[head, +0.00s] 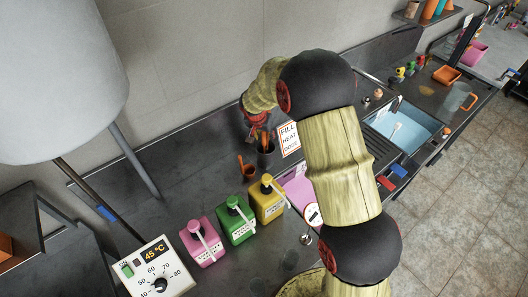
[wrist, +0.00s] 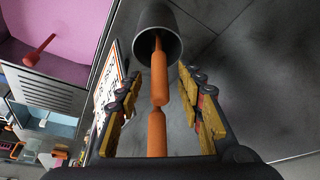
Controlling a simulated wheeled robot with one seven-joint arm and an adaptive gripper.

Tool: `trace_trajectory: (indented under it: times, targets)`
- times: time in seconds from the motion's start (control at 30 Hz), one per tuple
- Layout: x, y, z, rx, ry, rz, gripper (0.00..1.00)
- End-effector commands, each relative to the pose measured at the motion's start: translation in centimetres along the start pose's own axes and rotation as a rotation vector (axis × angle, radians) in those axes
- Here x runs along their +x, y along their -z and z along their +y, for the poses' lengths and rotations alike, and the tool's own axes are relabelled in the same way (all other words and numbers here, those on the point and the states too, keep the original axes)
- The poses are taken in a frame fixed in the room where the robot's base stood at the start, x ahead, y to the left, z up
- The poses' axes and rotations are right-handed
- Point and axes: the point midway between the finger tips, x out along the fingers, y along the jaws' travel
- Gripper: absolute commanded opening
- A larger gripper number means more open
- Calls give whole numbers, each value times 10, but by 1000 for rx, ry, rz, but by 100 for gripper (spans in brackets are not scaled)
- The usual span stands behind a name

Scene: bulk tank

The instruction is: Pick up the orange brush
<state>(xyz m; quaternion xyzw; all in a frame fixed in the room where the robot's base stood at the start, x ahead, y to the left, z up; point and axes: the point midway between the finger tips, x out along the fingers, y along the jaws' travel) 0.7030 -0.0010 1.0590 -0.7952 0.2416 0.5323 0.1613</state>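Orange handles, which appear to be the orange brush (wrist: 159,75), stick out of a dark grey cup (wrist: 158,30) toward my wrist camera. The brush head is hidden inside the cup, and I cannot tell whether the orange parts are one piece or two. My gripper (wrist: 162,100) is open, with a finger on each side of the orange handle and visible gaps to both. In the head view the cup (head: 266,157) stands on the dark counter with orange handles (head: 265,140) at its mouth. My gripper (head: 256,122) is just above it, partly hidden by my arm.
A "FILL HEAT DOSE" sign (head: 289,139) stands close beside the cup. Yellow (head: 268,203), green (head: 237,222) and pink (head: 201,243) bottles stand nearer. A sink (head: 405,128) is at right.

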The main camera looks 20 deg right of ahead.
Motion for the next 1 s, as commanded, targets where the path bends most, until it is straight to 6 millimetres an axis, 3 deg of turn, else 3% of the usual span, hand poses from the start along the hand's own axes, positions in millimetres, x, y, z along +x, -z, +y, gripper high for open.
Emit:
trace_trajectory:
  times: [0.33, 1.0]
  targets:
    - [6, 0, 0, 0, 1, 1, 36]
    - [6, 0, 0, 0, 0, 1, 0]
